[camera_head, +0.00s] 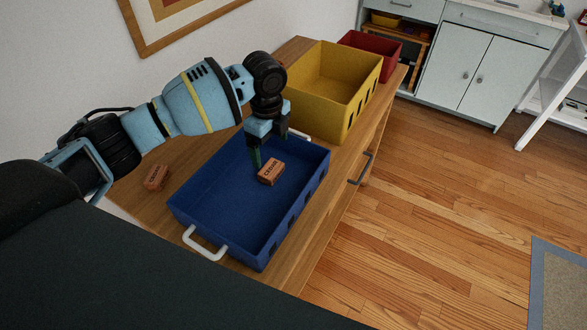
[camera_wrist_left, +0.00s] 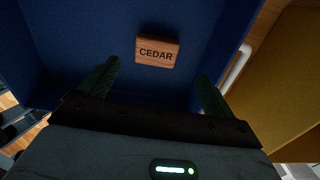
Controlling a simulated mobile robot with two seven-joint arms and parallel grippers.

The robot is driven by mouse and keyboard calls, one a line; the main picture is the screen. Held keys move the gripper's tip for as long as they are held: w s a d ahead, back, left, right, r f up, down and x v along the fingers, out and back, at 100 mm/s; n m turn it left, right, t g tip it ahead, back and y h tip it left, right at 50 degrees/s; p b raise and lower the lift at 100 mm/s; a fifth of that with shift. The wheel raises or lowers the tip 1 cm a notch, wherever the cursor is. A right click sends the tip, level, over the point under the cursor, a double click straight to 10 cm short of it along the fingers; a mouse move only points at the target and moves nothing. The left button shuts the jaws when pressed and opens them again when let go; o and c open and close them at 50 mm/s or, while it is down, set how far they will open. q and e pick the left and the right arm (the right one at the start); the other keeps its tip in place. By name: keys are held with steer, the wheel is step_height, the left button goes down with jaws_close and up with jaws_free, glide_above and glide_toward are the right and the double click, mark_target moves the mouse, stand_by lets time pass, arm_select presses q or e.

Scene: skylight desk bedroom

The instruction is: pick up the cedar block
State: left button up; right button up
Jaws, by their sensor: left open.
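The cedar block (camera_head: 271,172) is a small reddish-brown wooden block lettered CEDAR. It is inside the blue bin (camera_head: 215,227), near the gripper. It also shows in the left wrist view (camera_wrist_left: 157,52), beyond the fingertips and between their lines. My left gripper (camera_head: 264,160) reaches down into the blue bin just beside the block. In the left wrist view its two dark green fingers (camera_wrist_left: 160,78) are apart with nothing between them. Whether a finger touches the block I cannot tell. My right gripper is not in view.
Another small reddish-brown block (camera_head: 156,177) lies on the wooden dresser top (camera_head: 188,152) left of the blue bin. A yellow bin (camera_head: 345,112) stands behind the blue bin, with a red bin (camera_head: 388,63) farther back. The blue bin's walls and white handles (camera_head: 204,246) surround the gripper's space.

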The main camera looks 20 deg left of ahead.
mark_target(271, 168)
arm_select(q)
steer(key=shift+w+d+n, duration=0.1)
steer(key=shift+d+n, duration=0.2)
steer(key=shift+d, duration=0.1)
steer(key=shift+a+f, duration=0.1)
steer(key=shift+f, duration=1.25)
steer(key=shift+s+a+f, duration=0.1)
steer(key=shift+s+f, duration=0.1)
steer(key=shift+f, duration=0.25)
steer(key=f, duration=0.3)
steer(key=shift+s+a+f, duration=0.2)
steer(key=shift+s+a, duration=0.05)
steer(key=shift+f, duration=0.4)
